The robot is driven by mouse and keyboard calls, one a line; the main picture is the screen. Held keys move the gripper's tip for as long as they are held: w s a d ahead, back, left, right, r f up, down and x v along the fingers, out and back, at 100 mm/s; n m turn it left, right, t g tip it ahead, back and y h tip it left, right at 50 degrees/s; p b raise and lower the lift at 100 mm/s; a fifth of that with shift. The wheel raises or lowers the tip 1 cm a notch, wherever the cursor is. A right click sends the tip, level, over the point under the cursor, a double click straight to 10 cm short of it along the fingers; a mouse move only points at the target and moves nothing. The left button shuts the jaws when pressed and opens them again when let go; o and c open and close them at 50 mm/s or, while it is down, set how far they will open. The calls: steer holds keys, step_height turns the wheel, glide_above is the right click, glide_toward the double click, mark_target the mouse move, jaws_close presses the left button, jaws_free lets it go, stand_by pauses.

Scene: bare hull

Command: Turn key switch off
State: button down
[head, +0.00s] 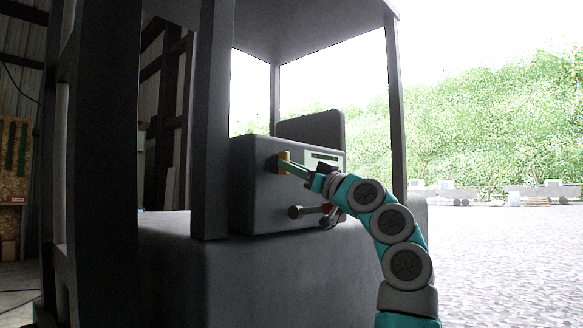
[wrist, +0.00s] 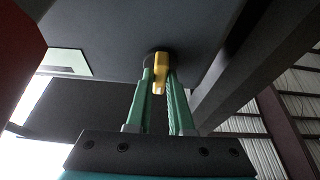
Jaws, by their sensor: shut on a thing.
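The key switch is a yellow key (head: 284,160) in a dark round base (head: 271,164) on the face of the grey panel box (head: 255,200). In the wrist view the yellow key (wrist: 160,72) stands out from its dark base (wrist: 157,54) between the green fingers. My gripper (head: 288,166) reaches the key from the right, and in the wrist view its fingertips (wrist: 160,80) lie on both sides of it. The gripper is shut on the key. The far side of the key is hidden, and I cannot tell its exact turn angle.
A lever with a grey knob (head: 295,212) and a red part (head: 327,209) sit below my gripper. A pale label plate (head: 324,159) is to the right of the key. A dark upright post (head: 213,120) stands left of the panel, and another post (head: 394,110) stands to the right.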

steer(key=c, duration=0.8)
jaws_free()
steer(key=b+v, duration=0.2)
steer(key=v, duration=0.5)
steer(key=shift+s+d, duration=0.2)
steer(key=shift+d, duration=0.15)
steer(key=shift+f, duration=0.15)
